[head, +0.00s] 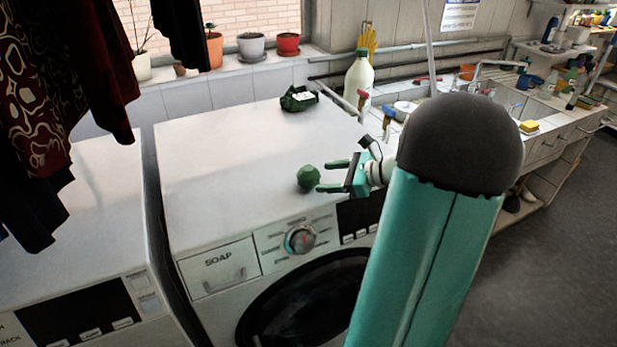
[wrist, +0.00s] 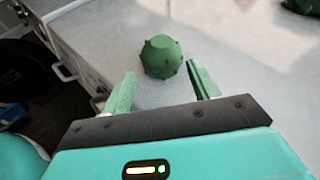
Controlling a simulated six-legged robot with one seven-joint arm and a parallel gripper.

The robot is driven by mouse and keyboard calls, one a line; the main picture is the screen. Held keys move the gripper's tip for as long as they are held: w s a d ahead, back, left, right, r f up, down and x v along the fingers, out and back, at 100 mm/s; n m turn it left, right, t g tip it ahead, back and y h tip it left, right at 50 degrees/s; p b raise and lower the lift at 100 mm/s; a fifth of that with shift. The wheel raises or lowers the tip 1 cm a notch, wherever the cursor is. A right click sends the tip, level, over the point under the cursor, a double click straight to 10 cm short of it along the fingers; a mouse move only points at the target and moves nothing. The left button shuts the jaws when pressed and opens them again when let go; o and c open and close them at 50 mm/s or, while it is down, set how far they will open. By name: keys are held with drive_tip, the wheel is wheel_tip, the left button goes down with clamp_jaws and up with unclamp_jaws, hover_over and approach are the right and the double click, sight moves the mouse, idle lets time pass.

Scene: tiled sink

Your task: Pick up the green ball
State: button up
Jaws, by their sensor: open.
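The green ball (head: 309,178) is dark green and studded, and it rests on the white top of the washing machine near its front edge. In the wrist view the ball (wrist: 162,57) lies ahead of the fingertips, roughly centred between them. My gripper (head: 329,175) is just to the right of the ball in the head view, with its fingers pointing at it. In the wrist view my gripper (wrist: 161,75) is open and empty, with one green finger on each side. I cannot tell whether a fingertip touches the ball.
A dark green packet (head: 299,98) lies farther back on the washing machine top (head: 215,150). A white bottle (head: 359,76) stands behind. Hanging clothes (head: 75,90) fill the upper left. Potted plants (head: 252,46) line the windowsill. The top left of the ball is clear.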

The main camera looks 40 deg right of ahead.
sight(308, 178)
drive_tip(key=x, duration=0.7)
drive_tip(key=shift+d, duration=0.15)
drive_tip(key=c, duration=0.6)
